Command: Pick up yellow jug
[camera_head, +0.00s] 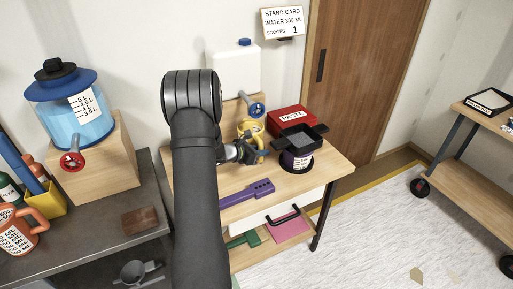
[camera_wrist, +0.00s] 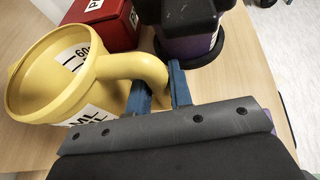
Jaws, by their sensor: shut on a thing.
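The yellow jug (camera_wrist: 32,80) stands at the left of the wrist view, with its handle (camera_wrist: 140,68) reaching right toward my gripper (camera_wrist: 161,88). In the head view the jug (camera_head: 246,129) is on the wooden table, partly hidden by my gripper (camera_head: 256,152) and arm. The blue fingers are shut on the jug's handle, one finger on each side of its lower part. The jug has white labels with black markings and looks upright. Whether its base touches the table cannot be told.
A dark-topped purple container (camera_head: 298,150) stands close to the right of the gripper. A red PASTE box (camera_head: 291,118) is behind it. A white tank (camera_head: 235,70) with a blue valve (camera_head: 256,110) stands behind the jug. A purple tool (camera_head: 247,193) lies in front.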

